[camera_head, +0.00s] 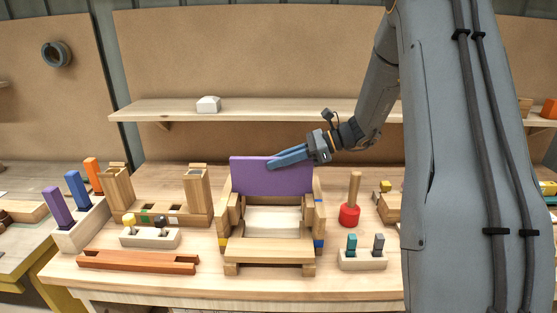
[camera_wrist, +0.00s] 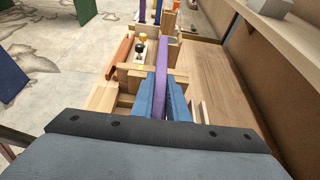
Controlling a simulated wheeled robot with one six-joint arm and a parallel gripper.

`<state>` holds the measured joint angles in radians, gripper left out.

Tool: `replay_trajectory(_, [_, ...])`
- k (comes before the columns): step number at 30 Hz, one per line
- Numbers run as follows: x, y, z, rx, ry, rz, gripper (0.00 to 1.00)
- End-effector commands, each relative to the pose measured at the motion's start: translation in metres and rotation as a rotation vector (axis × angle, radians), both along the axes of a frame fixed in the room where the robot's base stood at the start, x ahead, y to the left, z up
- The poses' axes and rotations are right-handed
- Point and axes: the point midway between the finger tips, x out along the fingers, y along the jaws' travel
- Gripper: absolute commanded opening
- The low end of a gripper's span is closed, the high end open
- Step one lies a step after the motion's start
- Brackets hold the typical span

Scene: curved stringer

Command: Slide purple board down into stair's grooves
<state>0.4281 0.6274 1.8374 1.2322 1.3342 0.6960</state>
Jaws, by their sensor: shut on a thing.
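The purple board (camera_head: 258,178) stands upright at the back of the wooden stair (camera_head: 270,257), between its two stepped sides. My gripper (camera_head: 272,163) reaches in from the right and is shut on the board's top right part. In the wrist view the purple board (camera_wrist: 176,70) runs between the two blue fingers (camera_wrist: 163,98), away from the camera.
A red-based mallet (camera_head: 349,213) and a small block with pegs (camera_head: 362,259) stand right of the stair. An orange-brown tray (camera_head: 138,262), a peg block (camera_head: 150,238) and a wooden post stand (camera_head: 160,212) are at left. A shelf (camera_head: 260,108) runs behind the table.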

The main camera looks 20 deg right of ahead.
Motion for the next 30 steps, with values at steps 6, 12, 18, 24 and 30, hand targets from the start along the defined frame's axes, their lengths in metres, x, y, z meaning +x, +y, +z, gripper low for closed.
replay_trajectory(6, [0.000, 0.000, -0.005, 0.001, -0.001, 0.000, 0.00])
replay_trajectory(12, [0.000, 0.000, -0.009, 0.001, -0.002, -0.001, 0.00])
replay_trajectory(18, [0.000, 0.000, -0.014, 0.001, -0.002, -0.001, 0.00])
replay_trajectory(24, [0.000, 0.000, -0.018, 0.000, -0.001, -0.001, 0.00])
replay_trajectory(30, [0.000, 0.000, -0.023, 0.000, 0.000, -0.001, 0.00])
